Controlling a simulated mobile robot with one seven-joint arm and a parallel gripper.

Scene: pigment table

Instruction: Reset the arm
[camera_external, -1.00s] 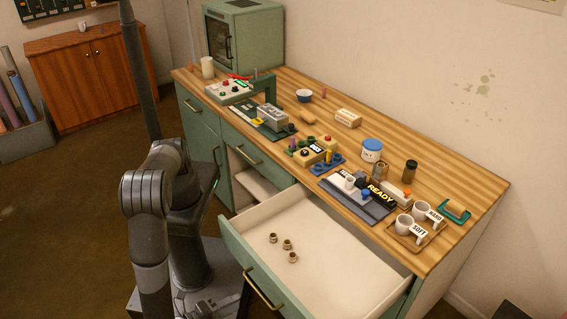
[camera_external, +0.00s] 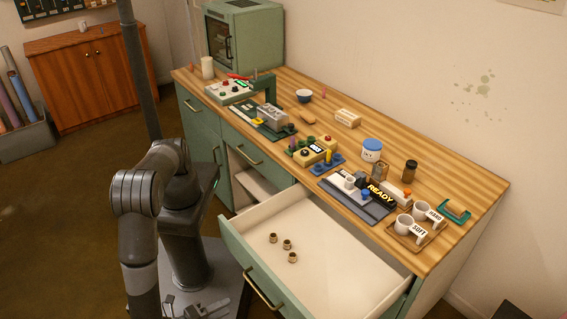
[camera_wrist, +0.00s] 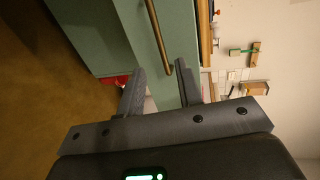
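My gripper (camera_wrist: 160,80) shows in the wrist view with its two fingers apart and nothing seen between them but the background. It faces a green cabinet front (camera_wrist: 90,30) with a brass bar handle (camera_wrist: 156,35). In the external view my arm is folded low at the left, in front of the counter and apart from it. I cannot clearly make out the gripper there.
A drawer (camera_external: 335,270) stands pulled out toward my arm, with small round pieces (camera_external: 287,245) inside. The wooden counter (camera_external: 450,190) holds a READY stand (camera_external: 380,193), a cup tray (camera_external: 414,246) and a green oven (camera_external: 250,35). Open floor lies at the left.

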